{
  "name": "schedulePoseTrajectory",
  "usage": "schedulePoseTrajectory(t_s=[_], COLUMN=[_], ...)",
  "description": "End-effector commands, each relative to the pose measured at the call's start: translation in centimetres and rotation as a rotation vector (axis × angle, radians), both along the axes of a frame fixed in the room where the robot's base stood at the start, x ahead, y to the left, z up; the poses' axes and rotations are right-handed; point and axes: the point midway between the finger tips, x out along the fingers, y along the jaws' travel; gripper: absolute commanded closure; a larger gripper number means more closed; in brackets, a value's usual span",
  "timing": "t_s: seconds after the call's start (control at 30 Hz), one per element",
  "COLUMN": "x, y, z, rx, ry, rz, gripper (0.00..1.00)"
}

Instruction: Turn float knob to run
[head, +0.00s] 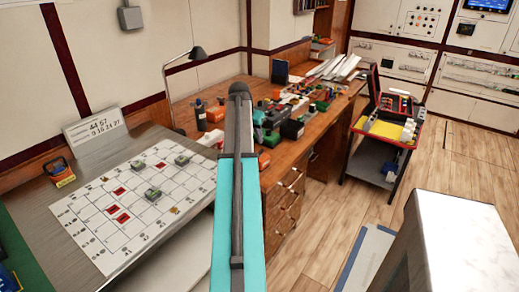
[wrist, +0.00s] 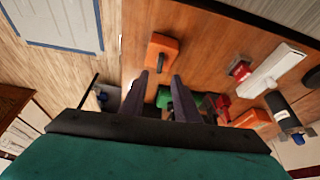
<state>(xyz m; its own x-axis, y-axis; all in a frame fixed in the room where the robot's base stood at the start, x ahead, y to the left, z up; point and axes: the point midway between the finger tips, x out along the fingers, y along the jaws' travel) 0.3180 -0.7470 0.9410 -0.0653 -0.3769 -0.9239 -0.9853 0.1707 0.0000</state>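I cannot make out a knob marked float in either view. The back wall at upper right carries a control panel (head: 412,22) with several small round knobs or lamps, too small to read. My gripper (wrist: 161,76) shows in the wrist view with its two dark fingers apart and nothing held between them. It points toward the brown wooden desk (wrist: 205,50). An orange block (wrist: 162,47) lies beyond the fingertips, and a green item is partly hidden behind the fingers. In the head view my arm hides part of the desk, and I cannot make out the gripper.
The wooden desk (head: 284,181) is cluttered with tools and boxes. A metal table with a gridded white sheet (head: 140,195) stands at left. A cart with a yellow tray (head: 386,128) stands at right. Wooden floor (head: 465,160) is clear before the panels; a white-topped block (head: 460,240) stands at lower right.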

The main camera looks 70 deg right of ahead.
Motion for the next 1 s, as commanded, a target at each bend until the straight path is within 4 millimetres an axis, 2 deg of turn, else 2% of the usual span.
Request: schedulePoseTrajectory(t_s=[0.6,0.8,1.0], x=[-0.6,-0.7,-0.8], y=[-2.9,-3.4,-3.5], z=[-6.9,-8.2,-8.5], rx=[0.002,0.000,0.000], ry=[0.000,0.000,0.000], rz=[-0.001,-0.002,-0.002], gripper=[0.71,0.71,0.71])
